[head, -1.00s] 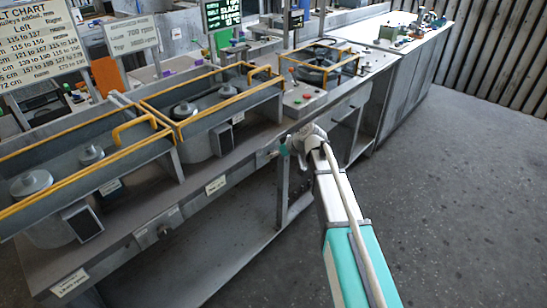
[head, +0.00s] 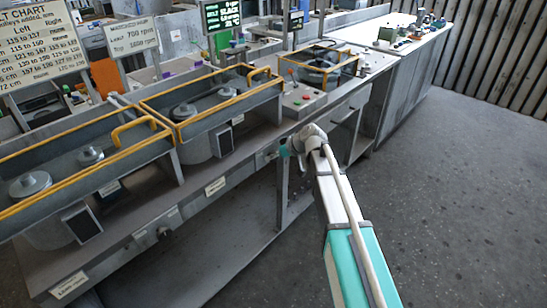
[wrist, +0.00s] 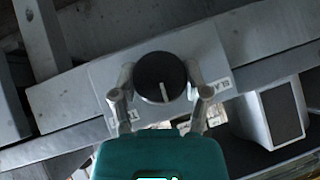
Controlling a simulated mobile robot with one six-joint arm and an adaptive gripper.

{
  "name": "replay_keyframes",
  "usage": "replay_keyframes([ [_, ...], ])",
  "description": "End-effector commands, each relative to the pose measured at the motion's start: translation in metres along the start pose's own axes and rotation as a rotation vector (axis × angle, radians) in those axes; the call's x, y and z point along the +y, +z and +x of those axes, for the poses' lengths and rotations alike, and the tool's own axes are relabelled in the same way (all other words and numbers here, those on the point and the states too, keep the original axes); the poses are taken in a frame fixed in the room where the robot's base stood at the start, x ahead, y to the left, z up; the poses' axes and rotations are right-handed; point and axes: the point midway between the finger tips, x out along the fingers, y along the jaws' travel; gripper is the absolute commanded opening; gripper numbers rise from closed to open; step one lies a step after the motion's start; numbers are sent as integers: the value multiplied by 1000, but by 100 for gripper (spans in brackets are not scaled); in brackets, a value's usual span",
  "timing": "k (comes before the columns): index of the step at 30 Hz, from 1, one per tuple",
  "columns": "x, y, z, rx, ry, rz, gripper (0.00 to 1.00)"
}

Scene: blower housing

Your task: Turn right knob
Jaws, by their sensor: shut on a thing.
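The knob (wrist: 160,77) is a round black dial with a white pointer line, on a grey plate (wrist: 105,75) on the bench front, in the wrist view. The pointer line runs nearly straight down in that view, tilted slightly. My gripper (wrist: 160,82) is shut on the knob, with one finger against each side. In the head view my gripper (head: 284,151) is at the front edge of the bench, below the control panel with buttons. The knob is hidden there behind my gripper and arm.
A grey box with a dark face (wrist: 280,110) stands at the right of the wrist view. Yellow-framed blower housings (head: 215,100) stand on the bench (head: 130,220). The floor (head: 450,200) at right is clear.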

Motion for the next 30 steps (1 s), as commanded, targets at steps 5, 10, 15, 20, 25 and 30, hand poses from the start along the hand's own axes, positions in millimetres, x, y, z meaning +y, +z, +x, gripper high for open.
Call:
replay_keyframes([
  [5,3,1,2,2,-53,55,12],
  [10,5,2,2,1,-135,139,12],
  [15,6,3,4,0,-241,243,12],
  [20,7,4,4,-1,-347,351,12],
  [25,6,4,5,-1,-461,464,12],
  [30,6,5,4,-1,-562,566,12],
])
